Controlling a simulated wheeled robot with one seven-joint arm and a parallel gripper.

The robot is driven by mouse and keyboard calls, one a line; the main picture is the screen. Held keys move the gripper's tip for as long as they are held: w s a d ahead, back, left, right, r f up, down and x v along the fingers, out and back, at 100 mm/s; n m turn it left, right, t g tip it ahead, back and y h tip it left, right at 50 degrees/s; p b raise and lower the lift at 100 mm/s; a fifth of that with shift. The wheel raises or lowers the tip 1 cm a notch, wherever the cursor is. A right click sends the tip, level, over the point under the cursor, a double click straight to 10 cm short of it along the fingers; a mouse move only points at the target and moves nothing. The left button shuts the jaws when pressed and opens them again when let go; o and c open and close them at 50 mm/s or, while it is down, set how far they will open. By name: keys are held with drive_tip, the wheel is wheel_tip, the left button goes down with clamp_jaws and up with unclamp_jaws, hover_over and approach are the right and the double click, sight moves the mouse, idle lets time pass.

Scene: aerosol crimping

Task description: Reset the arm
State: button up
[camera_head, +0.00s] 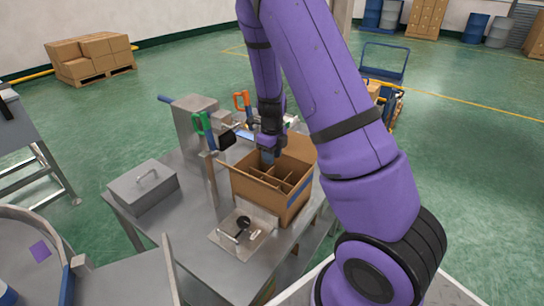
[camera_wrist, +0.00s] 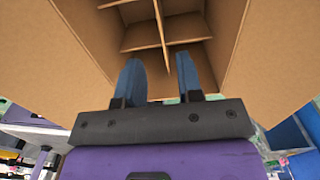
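My gripper (camera_wrist: 160,82) shows in the wrist view with its two blue fingers apart and nothing visible between them. In the head view my gripper (camera_head: 269,157) is at the back part of the open cardboard box (camera_head: 266,203), with its fingertips at or just inside the opening. The box has cardboard dividers that form several compartments. Those dividers (camera_wrist: 160,25) lie ahead of the fingers in the wrist view. The compartments that I can see look empty. My purple arm hides part of the table behind and to the right of the box.
The box stands on a grey metal table (camera_head: 190,225). Near it are a green-handled clamp (camera_head: 203,124), an orange-handled clamp (camera_head: 242,100), a lidded metal box (camera_head: 143,187) and a metal plate with a black knob (camera_head: 243,235). A blue cart (camera_head: 385,62) stands behind on open green floor.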

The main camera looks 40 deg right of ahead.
idle(0.3)
drive_tip(key=s+a+r+n+t+y, duration=0.1)
drive_tip(key=s+a+r+n, duration=0.2)
drive_tip(key=r+n, duration=0.3)
drive_tip(key=s+a+r+n+t, duration=0.1)
drive_tip(key=s+a+r+n, duration=0.25)
drive_tip(key=r, duration=0.45)
drive_tip(key=s+a+r+n+y, duration=0.1)
drive_tip(key=s+a+r+n, duration=0.15)
drive_tip(key=r+n, duration=0.45)
drive_tip(key=s+a+r+n+t+h, duration=0.1)
drive_tip(key=s+a+r+n, duration=0.1)
drive_tip(key=s+r+n, duration=0.3)
drive_tip(key=s+a+r+n+t+h, duration=0.1)
drive_tip(key=s+a+r+n+t, duration=0.1)
drive_tip(key=s+r+n, duration=0.4)
drive_tip(key=s+n, duration=0.4)
drive_tip(key=s, duration=0.2)
drive_tip(key=shift+s+r, duration=0.3)
